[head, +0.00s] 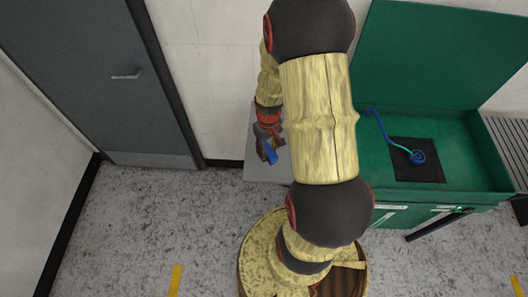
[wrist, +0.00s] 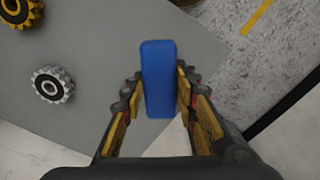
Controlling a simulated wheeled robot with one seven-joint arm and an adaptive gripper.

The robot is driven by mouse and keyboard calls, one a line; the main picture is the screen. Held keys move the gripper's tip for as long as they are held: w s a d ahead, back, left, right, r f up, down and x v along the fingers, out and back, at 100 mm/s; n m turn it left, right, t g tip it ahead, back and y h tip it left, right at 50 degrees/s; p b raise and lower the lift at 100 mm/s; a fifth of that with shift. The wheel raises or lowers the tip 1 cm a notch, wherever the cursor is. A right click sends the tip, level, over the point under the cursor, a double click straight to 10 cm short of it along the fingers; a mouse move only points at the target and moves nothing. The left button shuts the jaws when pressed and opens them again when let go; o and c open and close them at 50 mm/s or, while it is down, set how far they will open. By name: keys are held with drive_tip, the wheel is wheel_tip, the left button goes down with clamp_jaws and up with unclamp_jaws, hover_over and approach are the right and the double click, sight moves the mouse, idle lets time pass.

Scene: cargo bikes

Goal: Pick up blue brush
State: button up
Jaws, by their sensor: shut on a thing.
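The blue brush (wrist: 158,70) shows in the wrist view as a plain blue block standing lengthwise between the fingers. My gripper (wrist: 160,90) is shut on it, with one finger on each side. In the head view my gripper (head: 266,146) is over the grey table, left of the green washing basin, and a blue part of the brush (head: 271,155) shows at its tips. The fingers and arm hide the rest of the brush. I cannot tell from these views how high it is above the table.
The grey table top (wrist: 100,115) carries a silver gear (wrist: 52,85) and a yellow and black gear (wrist: 15,12) at left.

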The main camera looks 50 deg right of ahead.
drive_tip(key=s+r, duration=0.1)
drive_tip(key=r, duration=0.1)
drive_tip(key=s+r, duration=0.2)
drive_tip(key=shift+s+d+r, duration=0.15)
drive_tip(key=shift+s+r, duration=0.15)
drive_tip(key=s+r, duration=0.3)
drive_tip(key=s, duration=0.5)
drive_tip(key=shift+s+r+p, duration=0.15)
drive_tip(key=shift+s+p, duration=0.2)
drive_tip(key=shift+p, duration=0.05)
drive_tip(key=o, duration=0.6)
drive_tip(key=c, duration=0.4)
drive_tip(key=shift+c, duration=0.3)
